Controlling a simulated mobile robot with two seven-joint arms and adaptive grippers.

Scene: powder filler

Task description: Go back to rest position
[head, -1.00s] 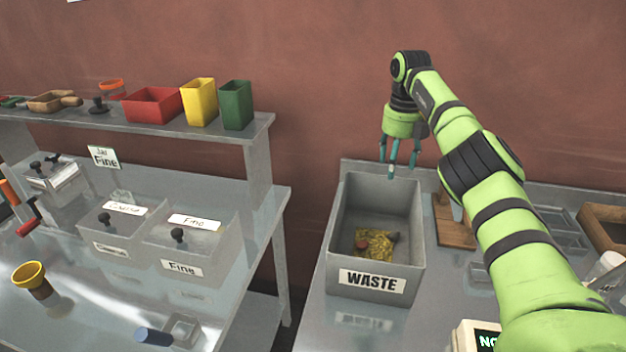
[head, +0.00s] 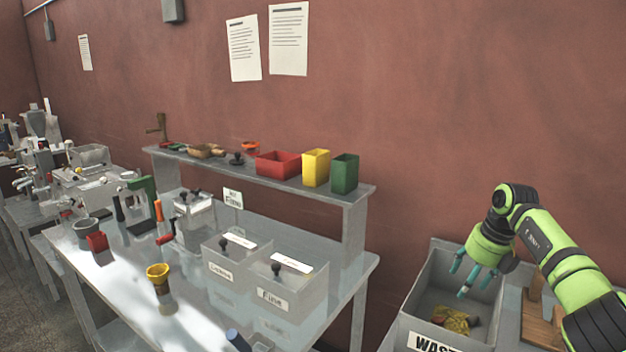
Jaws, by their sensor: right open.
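My right gripper (head: 474,277) is at the right of the head view, with its teal fingers apart and pointing down. It is empty and hangs over the grey waste bin (head: 421,292). The bin holds some yellowish material (head: 452,319) and small dark items. I cannot tell exactly how far the fingertips are above the bin's rim. My left gripper does not show.
A metal table (head: 208,325) at the left carries clear lidded boxes (head: 285,290) and a yellow funnel cup (head: 158,277). Red (head: 278,165), yellow (head: 316,167) and green (head: 345,173) containers stand on its shelf. A wooden piece (head: 537,325) is right of the bin.

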